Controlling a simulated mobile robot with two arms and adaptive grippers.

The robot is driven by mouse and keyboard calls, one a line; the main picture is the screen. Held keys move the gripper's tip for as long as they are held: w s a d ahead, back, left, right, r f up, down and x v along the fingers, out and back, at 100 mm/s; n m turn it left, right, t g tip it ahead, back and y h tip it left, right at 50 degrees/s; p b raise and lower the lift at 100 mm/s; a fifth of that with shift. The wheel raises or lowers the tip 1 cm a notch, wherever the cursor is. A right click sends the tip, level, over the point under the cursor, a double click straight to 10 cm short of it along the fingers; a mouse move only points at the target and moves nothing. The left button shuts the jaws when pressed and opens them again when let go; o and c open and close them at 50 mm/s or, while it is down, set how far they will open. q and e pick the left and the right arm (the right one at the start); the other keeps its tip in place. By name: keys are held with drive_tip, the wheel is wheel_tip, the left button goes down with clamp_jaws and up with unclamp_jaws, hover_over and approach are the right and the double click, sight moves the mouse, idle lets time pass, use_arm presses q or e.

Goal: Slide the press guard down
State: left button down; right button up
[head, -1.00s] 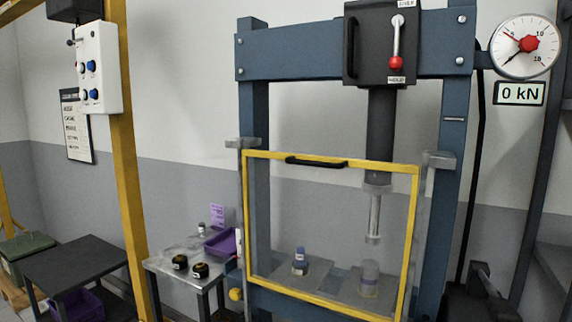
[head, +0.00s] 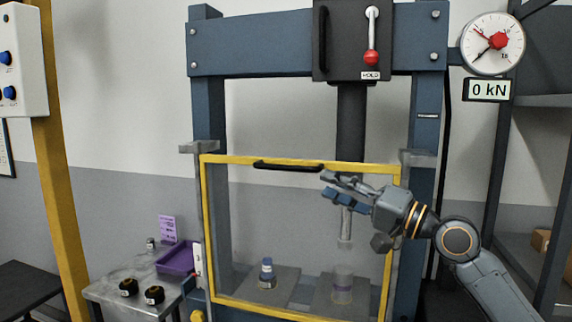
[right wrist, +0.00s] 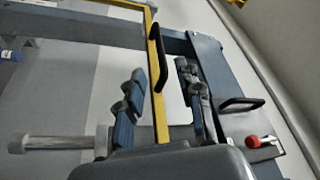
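The press guard (head: 203,230) is a clear panel in a yellow frame on the front of the blue press. Its top bar is just below the grey side brackets, and its lower bar is in front of the press bed. A black handle (head: 288,166) is on the top bar; it also shows in the right wrist view (right wrist: 157,57). My right gripper (head: 326,185) is open and empty, right of the handle and near the top bar. In the right wrist view its fingers (right wrist: 160,70) are on either side of the yellow bar and handle, with no visible grip. My left gripper is out of view.
Behind the guard, a blue-capped part (head: 267,272) and a clear cylinder (head: 342,285) stand below the ram. The press lever (head: 371,38) has a red knob near the HOLD label. The gauge display (head: 489,90) reads 0 kN. A side table (head: 105,290) holds a purple tray (head: 176,257).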

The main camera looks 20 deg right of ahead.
sight(287, 168)
drive_tip(key=p+x, duration=0.4)
drive_tip(key=x, duration=0.7)
drive_tip(key=shift+r+p, duration=0.1)
drive_tip(key=shift+p, duration=0.2)
drive_tip(key=shift+w+a, duration=0.3)
drive_tip(key=shift+c, duration=0.2)
clamp_jaws()
